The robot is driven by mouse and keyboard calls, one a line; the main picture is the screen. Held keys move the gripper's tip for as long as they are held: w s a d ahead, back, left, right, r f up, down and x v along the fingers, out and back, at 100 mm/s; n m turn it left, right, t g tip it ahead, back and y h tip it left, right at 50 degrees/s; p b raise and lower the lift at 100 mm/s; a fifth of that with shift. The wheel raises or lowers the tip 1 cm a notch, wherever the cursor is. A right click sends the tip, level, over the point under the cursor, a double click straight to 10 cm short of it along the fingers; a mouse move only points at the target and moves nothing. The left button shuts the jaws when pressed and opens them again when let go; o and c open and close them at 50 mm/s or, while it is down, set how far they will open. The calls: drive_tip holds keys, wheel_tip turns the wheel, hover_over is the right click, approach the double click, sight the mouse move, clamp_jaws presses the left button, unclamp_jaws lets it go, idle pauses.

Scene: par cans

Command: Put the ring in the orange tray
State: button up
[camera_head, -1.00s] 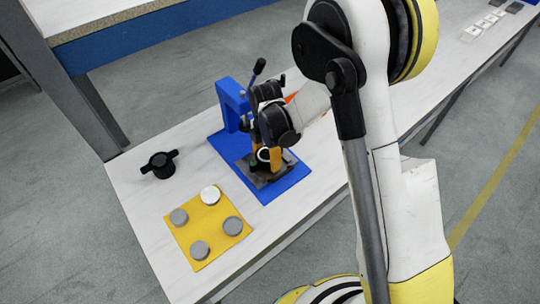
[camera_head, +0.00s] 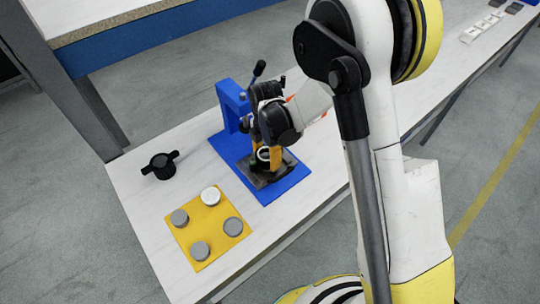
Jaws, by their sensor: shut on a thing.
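My gripper (camera_head: 268,156) is over the dark metal base of a blue press (camera_head: 232,98), with its yellow fingers pointing down. It is shut on a small, pale, round piece that looks like the ring (camera_head: 262,154). The fingers hide part of the ring. I cannot tell whether the ring touches the press base. No orange tray shows clearly; a small orange patch is visible beside my wrist, mostly hidden by the arm.
A yellow mat (camera_head: 221,225) with several grey and white discs lies at the table's front. A black two-handled knob (camera_head: 161,165) stands to the left. Small pale pieces (camera_head: 482,26) lie at the far right. The white table (camera_head: 130,190) is bare between these.

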drive_tip(key=shift+r+p, duration=1.35)
drive_tip(key=shift+r, duration=1.2)
drive_tip(key=shift+r+p, duration=0.85)
drive_tip(key=shift+r, duration=0.65)
